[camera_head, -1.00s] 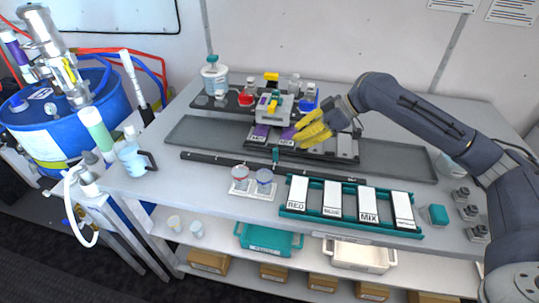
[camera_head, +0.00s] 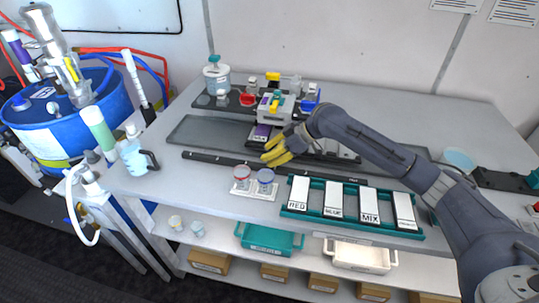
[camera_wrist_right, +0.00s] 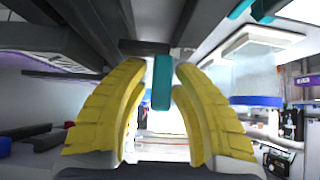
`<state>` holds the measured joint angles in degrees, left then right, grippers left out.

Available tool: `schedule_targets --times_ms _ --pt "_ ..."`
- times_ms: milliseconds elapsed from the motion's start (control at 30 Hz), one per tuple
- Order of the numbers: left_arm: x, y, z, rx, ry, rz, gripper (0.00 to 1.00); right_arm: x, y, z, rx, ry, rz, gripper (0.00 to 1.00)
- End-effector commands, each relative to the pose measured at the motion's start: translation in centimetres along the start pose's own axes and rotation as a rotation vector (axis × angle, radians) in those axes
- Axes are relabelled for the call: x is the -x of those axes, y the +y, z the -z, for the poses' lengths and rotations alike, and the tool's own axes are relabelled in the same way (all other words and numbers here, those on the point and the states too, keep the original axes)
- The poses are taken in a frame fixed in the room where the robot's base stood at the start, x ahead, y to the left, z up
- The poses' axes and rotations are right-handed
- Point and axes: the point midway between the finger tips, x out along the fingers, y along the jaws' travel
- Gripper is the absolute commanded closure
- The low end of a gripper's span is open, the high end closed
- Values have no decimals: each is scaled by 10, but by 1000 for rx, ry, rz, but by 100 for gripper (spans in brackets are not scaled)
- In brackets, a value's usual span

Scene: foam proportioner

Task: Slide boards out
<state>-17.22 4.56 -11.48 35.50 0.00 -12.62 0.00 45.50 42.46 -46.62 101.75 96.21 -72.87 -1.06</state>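My right gripper (camera_head: 277,152) is over the long black rail (camera_head: 225,163) in the head view, its yellow fingers pointing left and down. In the right wrist view, the fingers (camera_wrist_right: 158,75) stand apart, with a teal tab (camera_wrist_right: 162,85) between them; I cannot tell whether they touch it. In the head view the gripper hides this tab. A purple-marked board (camera_head: 261,133) lies behind the gripper, under the grey device (camera_head: 276,107). Boards to its right are partly hidden by the gripper and arm. My left gripper is not in view.
A teal rack (camera_head: 350,216) at the front holds boards marked RED, BLUE and MIX, plus another. Two small cups (camera_head: 254,178) stand on a white holder left of it. A grey tray (camera_head: 205,131) lies behind the rail.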

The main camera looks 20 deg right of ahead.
Motion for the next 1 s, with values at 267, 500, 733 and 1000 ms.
schedule_targets --times_ms 267,500,733,1000 --pt "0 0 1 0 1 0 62 -3 0 0 0 0 -1 75" --pt "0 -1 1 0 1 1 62 -3 0 0 0 0 0 85" --pt "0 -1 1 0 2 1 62 -3 0 0 0 0 0 100" --pt "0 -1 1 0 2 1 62 -3 0 0 0 0 -1 100"
